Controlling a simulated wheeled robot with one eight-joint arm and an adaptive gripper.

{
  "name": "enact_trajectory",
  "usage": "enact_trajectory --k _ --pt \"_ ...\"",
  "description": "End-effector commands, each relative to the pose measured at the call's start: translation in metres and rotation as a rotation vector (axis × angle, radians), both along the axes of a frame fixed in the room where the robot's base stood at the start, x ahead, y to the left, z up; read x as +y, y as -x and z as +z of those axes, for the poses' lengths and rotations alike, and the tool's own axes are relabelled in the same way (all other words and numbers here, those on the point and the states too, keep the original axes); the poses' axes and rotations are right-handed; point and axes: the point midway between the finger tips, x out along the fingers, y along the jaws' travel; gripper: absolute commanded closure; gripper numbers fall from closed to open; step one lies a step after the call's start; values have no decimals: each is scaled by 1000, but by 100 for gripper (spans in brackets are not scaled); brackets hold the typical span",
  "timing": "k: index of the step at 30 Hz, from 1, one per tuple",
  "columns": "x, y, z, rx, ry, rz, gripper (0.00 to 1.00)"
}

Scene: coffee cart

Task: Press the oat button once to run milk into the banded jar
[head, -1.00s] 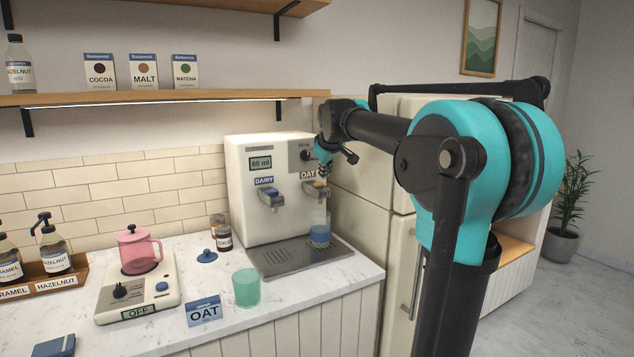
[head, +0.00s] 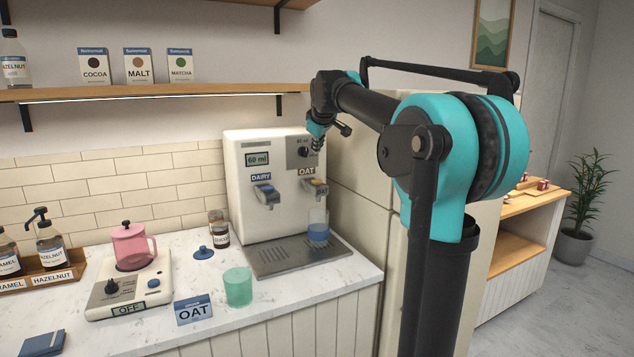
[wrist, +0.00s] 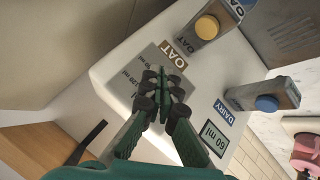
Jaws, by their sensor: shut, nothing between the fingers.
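The oat button (head: 320,183) is the yellow-topped lever under the OAT label on the white milk dispenser (head: 285,215). In the wrist view, the round yellow oat button (wrist: 207,27) is uncovered, beyond my fingertips. The clear jar (head: 318,229), blue in its lower part, stands on the drip tray below the oat lever. I cannot tell whether that blue is only its band. My gripper (head: 317,146) is shut and empty, above and apart from the oat button, by the volume dial (head: 303,152). In the wrist view my fingers (wrist: 162,88) cover the dial area.
The blue dairy button (head: 265,188) is left of the oat one. The display (head: 258,159) reads 60 ml. A green cup (head: 238,288), an OAT card (head: 194,311) and a pink jug (head: 131,247) on a hotplate stand on the counter. A pale cabinet (head: 360,215) stands right of the dispenser.

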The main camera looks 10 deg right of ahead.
Motion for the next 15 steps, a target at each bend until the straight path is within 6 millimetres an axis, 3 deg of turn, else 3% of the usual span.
enact_trajectory --k 15 --pt "0 0 -64 0 0 0 100"
